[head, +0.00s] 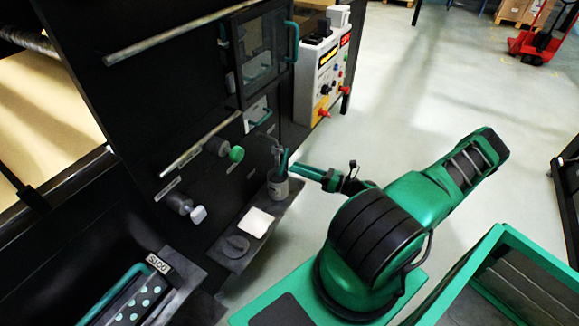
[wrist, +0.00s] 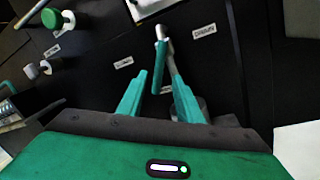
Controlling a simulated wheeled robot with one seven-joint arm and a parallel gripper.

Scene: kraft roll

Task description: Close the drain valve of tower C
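The drain valve's lever (wrist: 158,63) is in the upper middle of the wrist view, a grey stem with a teal grip, in front of a black panel. A white label reading DRAIN (wrist: 204,32) is to its right. My gripper (wrist: 160,78) is open, and its two teal fingers are apart on either side of the grip's lower end. I cannot tell whether a finger touches it. In the head view my gripper (head: 292,168) is at the black panel, above a grey cup, and the lever (head: 273,139) is small and partly hidden there. No tower letter is readable.
The grey cup (head: 278,188) stands on a dark shelf (head: 226,262) with a white sheet (head: 256,222). A green knob (head: 237,154) and a white knob (head: 198,214) stick out of the panel. A control box (head: 321,80) is beyond.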

